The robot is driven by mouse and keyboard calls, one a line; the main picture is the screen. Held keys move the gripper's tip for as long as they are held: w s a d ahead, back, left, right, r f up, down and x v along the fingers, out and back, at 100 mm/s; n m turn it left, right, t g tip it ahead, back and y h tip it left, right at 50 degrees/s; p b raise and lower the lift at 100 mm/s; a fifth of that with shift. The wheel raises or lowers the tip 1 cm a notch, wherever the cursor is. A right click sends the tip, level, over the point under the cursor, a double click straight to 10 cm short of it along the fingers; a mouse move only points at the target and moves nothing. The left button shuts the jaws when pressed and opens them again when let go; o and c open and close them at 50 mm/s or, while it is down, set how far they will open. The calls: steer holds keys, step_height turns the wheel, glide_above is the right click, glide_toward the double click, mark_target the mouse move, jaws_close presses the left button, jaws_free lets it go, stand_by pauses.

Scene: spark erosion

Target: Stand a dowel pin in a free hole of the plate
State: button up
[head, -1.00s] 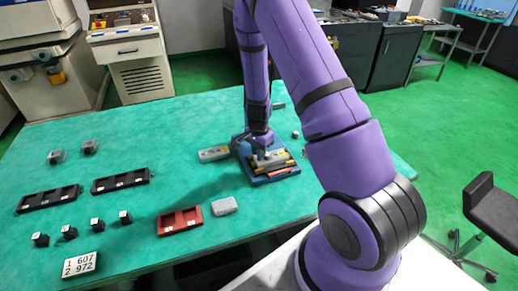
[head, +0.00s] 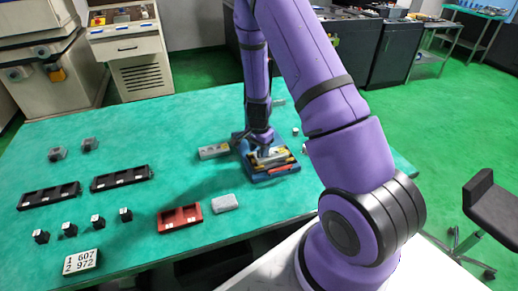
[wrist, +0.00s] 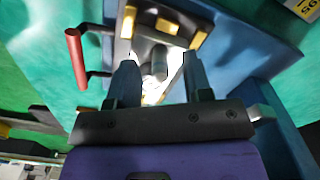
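My gripper (wrist: 158,64) points down over a blue tray (head: 287,173) at the right of the green table. In the wrist view its two fingers are apart. A short dark grey cylinder (wrist: 158,62), possibly a dowel pin, shows between them, with bright gaps on both sides. I cannot tell whether the fingers surround it or are above it. The tray holds several long pieces, partly hidden by my gripper. A grey bar with a label (head: 213,151) lies left of the tray. I cannot make out a plate with holes for certain.
A red tray (head: 180,230) and a grey block (head: 225,203) lie nearer the front. Black racks (head: 121,179), several black cubes (head: 69,230) and a number plate (head: 81,262) are at the left. A red handle (wrist: 76,58) is near my fingers. The table's middle is clear.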

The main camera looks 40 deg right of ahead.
step_height(320, 180, up, 11)
stand_by(0.7)
steer(key=shift+f, duration=0.1)
steer(key=s+a+r+n+t+y, duration=0.1)
steer(key=s+a+r+n, duration=0.15)
steer(key=r, duration=0.45)
steer(key=s+a+r+n+t, duration=0.1)
steer(key=s+a+r+n, duration=0.15)
steer(key=r, duration=0.45)
steer(key=s+a+r+n+t+y, duration=0.1)
steer(key=s+a+r+n, duration=0.2)
steer(key=r, duration=0.4)
steer(key=s+a+r+n+t+h, duration=0.1)
steer(key=s+a+r+n, duration=0.1)
steer(key=s+r, duration=0.3)
steer(key=s+a+r+n+t+h, duration=0.1)
steer(key=s+a+r+n, duration=0.2)
steer(key=s, duration=1)
step_height(320, 180, up, 3)
steer(key=shift+s+r+n, duration=0.2)
steer(key=shift+s+n, duration=0.05)
steer(key=shift+n, duration=0.85)
